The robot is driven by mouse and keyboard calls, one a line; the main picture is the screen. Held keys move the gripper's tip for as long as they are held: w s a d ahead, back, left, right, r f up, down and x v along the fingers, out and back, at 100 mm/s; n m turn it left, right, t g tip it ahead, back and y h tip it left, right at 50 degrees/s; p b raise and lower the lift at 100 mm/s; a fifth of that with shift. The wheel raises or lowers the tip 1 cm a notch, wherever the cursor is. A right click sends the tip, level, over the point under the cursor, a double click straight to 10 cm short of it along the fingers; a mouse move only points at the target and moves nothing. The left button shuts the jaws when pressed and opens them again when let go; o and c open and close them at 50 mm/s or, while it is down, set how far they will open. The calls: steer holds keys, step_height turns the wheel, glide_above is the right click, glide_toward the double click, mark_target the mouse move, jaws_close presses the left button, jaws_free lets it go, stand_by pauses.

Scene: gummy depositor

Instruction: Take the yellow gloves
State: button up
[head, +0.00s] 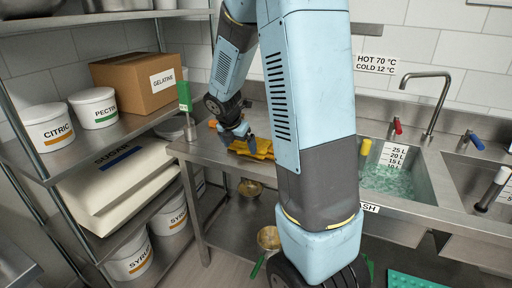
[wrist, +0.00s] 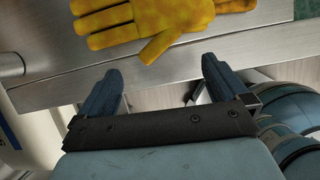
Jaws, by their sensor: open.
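The yellow gloves (head: 254,148) lie on the steel counter to the left of the sink, partly hidden behind my arm in the head view. In the wrist view the yellow gloves (wrist: 150,20) lie flat near the counter's edge, fingers pointing left, cut off by the top of the picture. My gripper (wrist: 164,82) is open and empty, its two dark fingers apart and pointing toward the gloves. The gloves lie beyond the fingertips, not between them. In the head view my gripper (head: 238,138) is beside the gloves at their left.
A shelf rack at left holds a gelatine box (head: 137,82), a citric tub (head: 48,126) and a pectin tub (head: 94,107). A green-topped post (head: 185,97) stands at the counter's left end. A water-filled sink (head: 398,183) with a tap (head: 434,105) is at right.

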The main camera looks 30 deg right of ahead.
mark_target(242, 152)
steer(key=shift+x, duration=2.3)
steer(key=shift+w, duration=0.15)
steer(key=c, duration=1.1)
steer(key=shift+r, duration=0.15)
